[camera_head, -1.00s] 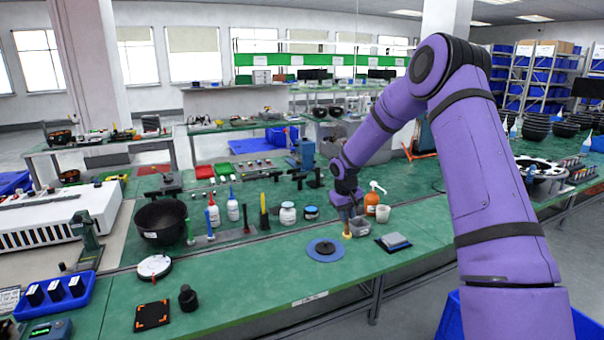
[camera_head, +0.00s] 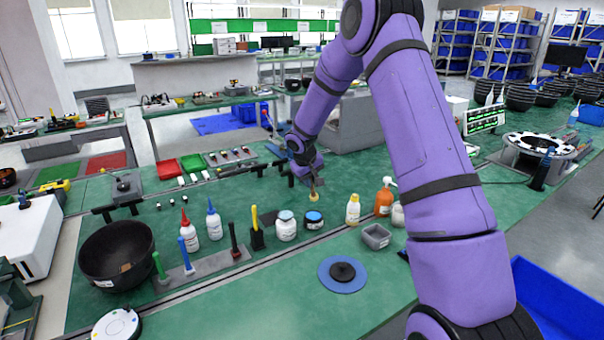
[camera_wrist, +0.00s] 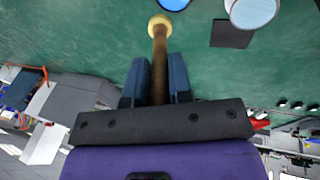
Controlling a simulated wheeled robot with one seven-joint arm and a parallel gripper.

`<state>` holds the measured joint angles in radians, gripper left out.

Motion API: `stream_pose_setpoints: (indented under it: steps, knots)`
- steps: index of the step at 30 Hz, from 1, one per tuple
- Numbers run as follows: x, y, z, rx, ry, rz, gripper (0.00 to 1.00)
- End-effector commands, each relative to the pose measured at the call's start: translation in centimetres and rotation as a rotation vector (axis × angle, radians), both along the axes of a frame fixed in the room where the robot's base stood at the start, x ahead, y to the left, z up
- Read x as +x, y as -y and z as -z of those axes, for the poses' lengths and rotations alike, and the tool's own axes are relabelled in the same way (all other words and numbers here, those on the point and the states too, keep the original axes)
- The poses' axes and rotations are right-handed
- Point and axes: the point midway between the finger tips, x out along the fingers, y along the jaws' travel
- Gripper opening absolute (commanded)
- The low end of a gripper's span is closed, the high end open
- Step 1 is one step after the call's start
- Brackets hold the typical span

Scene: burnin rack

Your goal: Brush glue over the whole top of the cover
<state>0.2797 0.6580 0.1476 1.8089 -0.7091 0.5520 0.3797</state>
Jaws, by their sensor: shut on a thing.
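My gripper (camera_head: 311,181) is shut on a brush (camera_wrist: 159,62) with a brown handle and a pale yellow round head. In the head view the brush head (camera_head: 314,197) hangs over the green bench, behind the jars and left of a small yellow-capped bottle (camera_head: 353,209). A black round piece (camera_head: 342,271), possibly the cover, lies on a blue disc (camera_head: 328,284) near the front, well apart from the brush. I cannot make out glue on it. A small grey open tub (camera_head: 376,237) stands behind it to the right. The gripper also shows in the wrist view (camera_wrist: 158,85).
A white jar (camera_head: 286,227) and a blue-lidded jar (camera_head: 314,220) stand in front of the brush. An orange pump bottle (camera_head: 384,199) is to the right. A black bowl (camera_head: 116,255) and glue-type bottles (camera_head: 190,231) stand left.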

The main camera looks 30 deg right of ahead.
Motion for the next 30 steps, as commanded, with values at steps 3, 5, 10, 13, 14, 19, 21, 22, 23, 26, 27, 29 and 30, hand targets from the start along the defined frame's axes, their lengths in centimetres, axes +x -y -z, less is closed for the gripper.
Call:
stream_pose_setpoints:
  steps: [3,5,10,13,14,19,21,22,23,26,27,29,30]
  knots:
    - [0.0,0.0,0.4,-0.002,0.0,-0.001,0.0]
    - [0.0,0.0,0.7,-0.002,0.0,-0.002,0.0]
    - [0.0,0.0,2.3,-0.001,-0.001,0.0,0.0]
    - [0.0,0.0,3.3,-0.001,-0.001,-0.001,0.0]
    - [0.0,0.0,3.6,-0.001,0.0,-0.001,0.0]
    - [0.0,0.0,5.0,-0.002,0.0,-0.001,0.0]
    - [0.0,0.0,5.3,-0.002,0.0,0.0,0.0]
    - [0.0,0.0,5.5,-0.001,0.0,0.0,0.0]
    - [0.0,0.0,5.6,-0.001,0.0,-0.001,0.0]
    - [0.0,0.0,5.9,-0.001,0.001,-0.001,0.0]
    - [0.0,0.0,5.9,-0.001,0.001,-0.001,0.0]
    - [0.0,0.0,6.0,-0.001,0.001,-0.001,0.0]
    - [0.0,0.0,6.0,-0.001,0.001,-0.001,0.0]
